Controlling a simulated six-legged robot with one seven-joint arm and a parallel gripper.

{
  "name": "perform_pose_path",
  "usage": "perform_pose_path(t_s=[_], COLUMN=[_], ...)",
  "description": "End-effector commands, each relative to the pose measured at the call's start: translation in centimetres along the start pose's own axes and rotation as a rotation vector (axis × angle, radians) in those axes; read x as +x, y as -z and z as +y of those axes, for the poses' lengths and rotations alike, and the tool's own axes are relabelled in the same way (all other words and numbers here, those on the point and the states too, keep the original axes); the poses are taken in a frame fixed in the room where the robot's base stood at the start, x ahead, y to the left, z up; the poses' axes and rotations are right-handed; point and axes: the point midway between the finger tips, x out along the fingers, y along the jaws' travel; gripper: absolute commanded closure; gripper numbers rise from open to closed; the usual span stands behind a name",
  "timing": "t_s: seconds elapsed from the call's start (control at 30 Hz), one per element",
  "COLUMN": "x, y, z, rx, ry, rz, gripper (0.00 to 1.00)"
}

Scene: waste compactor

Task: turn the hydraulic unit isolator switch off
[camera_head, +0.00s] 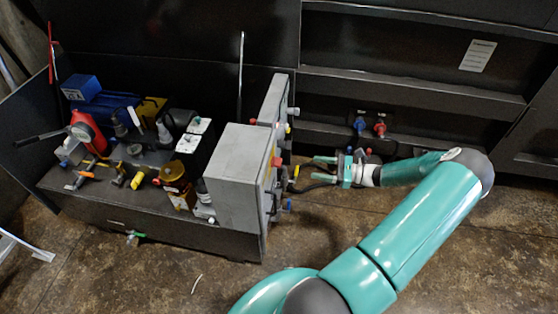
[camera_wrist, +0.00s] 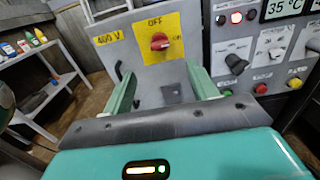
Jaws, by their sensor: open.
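The isolator switch is a red rotary knob (camera_wrist: 160,41) on a yellow plate in the wrist view. The word OFF stands above the knob, and a yellow "400 V" label (camera_wrist: 108,39) is to its left. The knob's grip looks roughly level, but its exact setting is hard to tell. My gripper (camera_wrist: 161,75) is open and empty, with its two green fingers spread below and either side of the knob, apart from it. In the head view, my gripper (camera_head: 314,172) points left at the panel side of a grey cabinet (camera_head: 237,170). That panel face is seen nearly edge-on there.
A neighbouring panel at the right of the wrist view has lit lamps, a dark knob (camera_wrist: 235,63), coloured buttons and a 35 °C display (camera_wrist: 286,8). A shelf with bottles (camera_wrist: 32,40) stands at left. Blue and red fittings (camera_head: 380,128) are on the dark wall behind my gripper.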

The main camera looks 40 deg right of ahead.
Motion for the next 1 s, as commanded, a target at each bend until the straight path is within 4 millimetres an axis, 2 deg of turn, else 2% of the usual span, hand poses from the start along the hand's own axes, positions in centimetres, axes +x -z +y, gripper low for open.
perform_pose_path(t_s=[0.17,0.5,0.7,0.8,1.0], x=[2.4,9.2,12.3,13.1,13.5], y=[-0.1,0.0,0.0,-0.1,-0.1], z=[0.1,0.1,0.0,0.0,-0.1], rx=[0.001,0.000,0.000,0.000,-0.001], ry=[-0.005,-0.006,-0.005,-0.005,-0.004], rz=[-0.003,-0.002,-0.001,-0.001,0.001], gripper=[0.42,0.42,0.42,0.42,0.42])
